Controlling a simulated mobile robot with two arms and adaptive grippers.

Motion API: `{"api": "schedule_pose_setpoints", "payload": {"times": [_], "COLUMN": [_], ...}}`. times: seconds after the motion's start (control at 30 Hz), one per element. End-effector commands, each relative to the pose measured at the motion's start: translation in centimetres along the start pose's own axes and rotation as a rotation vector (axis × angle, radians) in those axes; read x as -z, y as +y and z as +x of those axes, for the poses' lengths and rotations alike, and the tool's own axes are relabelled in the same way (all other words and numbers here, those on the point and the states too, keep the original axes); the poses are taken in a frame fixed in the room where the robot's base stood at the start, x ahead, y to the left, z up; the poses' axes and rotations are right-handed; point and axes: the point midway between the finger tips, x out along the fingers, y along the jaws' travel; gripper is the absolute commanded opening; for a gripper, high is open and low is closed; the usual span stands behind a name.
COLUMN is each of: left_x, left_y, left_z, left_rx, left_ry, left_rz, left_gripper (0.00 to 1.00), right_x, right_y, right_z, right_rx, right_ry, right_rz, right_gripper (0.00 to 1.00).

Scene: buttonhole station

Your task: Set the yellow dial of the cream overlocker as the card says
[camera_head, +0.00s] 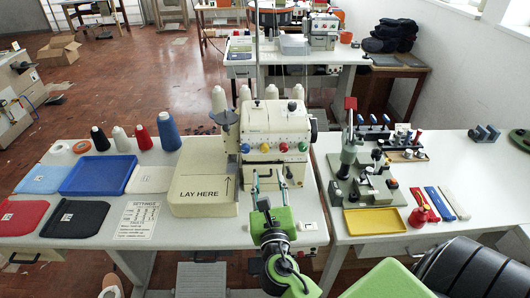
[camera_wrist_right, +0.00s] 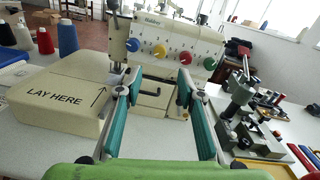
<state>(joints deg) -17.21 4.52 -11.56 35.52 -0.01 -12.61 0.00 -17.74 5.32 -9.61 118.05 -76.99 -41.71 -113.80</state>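The cream overlocker (camera_head: 275,122) stands on the near table, with a row of blue, yellow, red and green dials on its front. The yellow dial (camera_head: 265,148) is second from the left; it also shows in the right wrist view (camera_wrist_right: 159,50). Its pointer setting is too small to read. The settings card (camera_head: 138,221) lies flat on the table to the left; its small lines are not legible. My right gripper (camera_head: 269,184) is open and empty in front of the overlocker, below the dials. In the wrist view its fingers (camera_wrist_right: 157,83) are apart, touching no dial. My left gripper is not in view.
A cream "LAY HERE" bed (camera_head: 203,190) adjoins the overlocker's left. A blue tray (camera_head: 98,175), cloth pieces and thread cones lie further left. The table at right holds a green-grey press (camera_head: 352,160), a yellow tray (camera_head: 375,221) and coloured tools. Thread cones stand behind the overlocker.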

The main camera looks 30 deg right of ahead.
Motion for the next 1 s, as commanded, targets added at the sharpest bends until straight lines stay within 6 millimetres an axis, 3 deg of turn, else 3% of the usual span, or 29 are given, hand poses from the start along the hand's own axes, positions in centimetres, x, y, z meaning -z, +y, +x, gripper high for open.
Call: {"api": "schedule_pose_setpoints", "payload": {"times": [0.3,0.5,0.7,0.97,1.0], "left_x": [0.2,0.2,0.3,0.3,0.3], "left_y": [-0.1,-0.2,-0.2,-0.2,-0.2], "left_z": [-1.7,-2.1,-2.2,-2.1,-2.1], "left_rx": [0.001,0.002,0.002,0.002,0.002], "left_ry": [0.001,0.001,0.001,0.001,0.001], "left_rz": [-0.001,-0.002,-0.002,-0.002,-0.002], "left_gripper": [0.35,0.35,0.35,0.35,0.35], "right_x": [-0.3,-0.1,0.0,0.0,0.0], "right_y": [-0.1,0.0,-0.1,-0.1,-0.1], "right_z": [7.0,9.9,11.1,11.1,11.1], "right_rx": [0.002,0.001,0.0,0.0,0.0], "right_ry": [-0.001,0.001,0.001,0.002,0.002], "right_rz": [0.003,0.003,0.005,0.005,0.005], "right_gripper": [0.35,0.35,0.35,0.35,0.25]}}
